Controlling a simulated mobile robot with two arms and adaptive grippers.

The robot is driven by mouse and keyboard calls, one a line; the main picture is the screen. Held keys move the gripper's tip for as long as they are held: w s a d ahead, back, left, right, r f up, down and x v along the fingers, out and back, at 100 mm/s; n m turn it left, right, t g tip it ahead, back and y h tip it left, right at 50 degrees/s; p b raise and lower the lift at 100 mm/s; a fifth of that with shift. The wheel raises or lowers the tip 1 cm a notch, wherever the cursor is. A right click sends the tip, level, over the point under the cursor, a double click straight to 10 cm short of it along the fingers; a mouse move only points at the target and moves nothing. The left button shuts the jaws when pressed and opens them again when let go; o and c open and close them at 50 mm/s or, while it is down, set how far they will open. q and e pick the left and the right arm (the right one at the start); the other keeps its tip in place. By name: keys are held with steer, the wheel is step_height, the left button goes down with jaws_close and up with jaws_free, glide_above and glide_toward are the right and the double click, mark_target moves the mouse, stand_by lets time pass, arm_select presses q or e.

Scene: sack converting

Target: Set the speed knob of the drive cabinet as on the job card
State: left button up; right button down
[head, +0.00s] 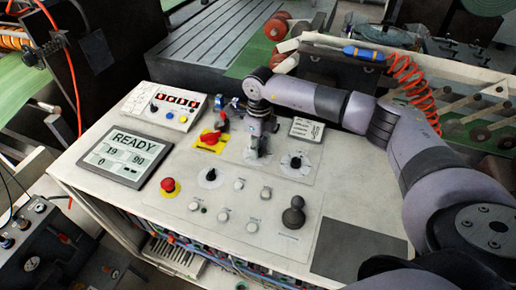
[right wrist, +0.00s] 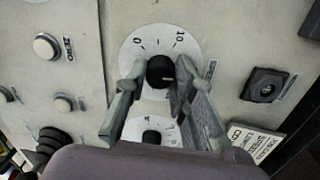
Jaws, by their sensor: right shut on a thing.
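My right gripper (head: 260,152) reaches down onto the white panel of the drive cabinet (head: 330,205). In the right wrist view its fingers (right wrist: 158,82) stand on both sides of a round black knob (right wrist: 160,72) and are shut on it. The knob sits on a white dial (right wrist: 150,40) marked from 0 to 10, with a small white mark on its face towards the right. My left gripper is not in view.
Another dial knob (head: 296,162) is close to the right of the gripper. A red emergency button (head: 169,186), a display reading READY (head: 127,153), a red switch on yellow (head: 211,138) and a black joystick (head: 293,214) are also on the panel.

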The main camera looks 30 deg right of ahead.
steer(key=n+b, duration=0.6)
steer(key=b, duration=0.1)
steer(key=shift+f+n, duration=0.2)
steer(key=shift+n, duration=0.1)
steer(key=n+b, duration=0.2)
steer(key=n, duration=0.1)
steer(key=shift+r+b, duration=0.1)
steer(key=shift+b, duration=0.2)
steer(key=shift+r+n+b, duration=0.1)
steer(key=shift+n+b, duration=0.55)
steer(key=shift+n, duration=0.65)
steer(key=c, duration=1.3)
jaws_free()
steer(key=shift+c, duration=0.2)
